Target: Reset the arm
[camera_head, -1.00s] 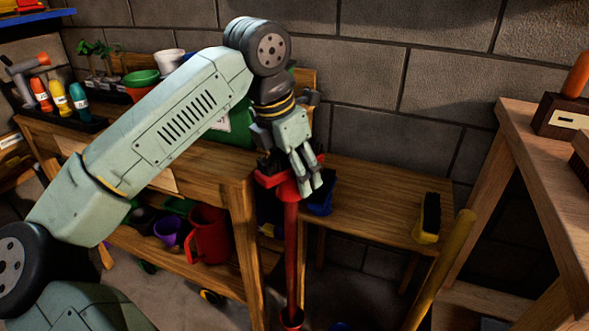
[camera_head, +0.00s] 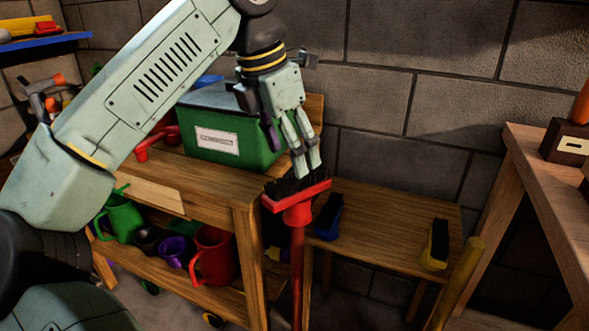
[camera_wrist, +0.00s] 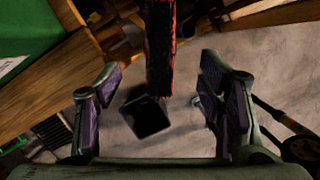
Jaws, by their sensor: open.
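My gripper (camera_head: 290,162) points down above the red broom (camera_head: 296,215), which stands with its dark bristles upward beside the workbench. In the wrist view my gripper (camera_wrist: 165,105) has its two fingers wide apart with nothing between the pads. The broom head (camera_wrist: 160,50) shows beyond the fingers there, its bristle strip running to the top edge. In the head view the fingertips overlap the bristles; whether they touch cannot be told.
A green box (camera_head: 228,140) sits on the wooden workbench (camera_head: 205,187) left of my gripper. A lower table (camera_head: 385,220) holds a blue brush (camera_head: 328,217) and a yellow brush (camera_head: 434,243). A yellow pole (camera_head: 462,280) and a taller table (camera_head: 548,190) stand right.

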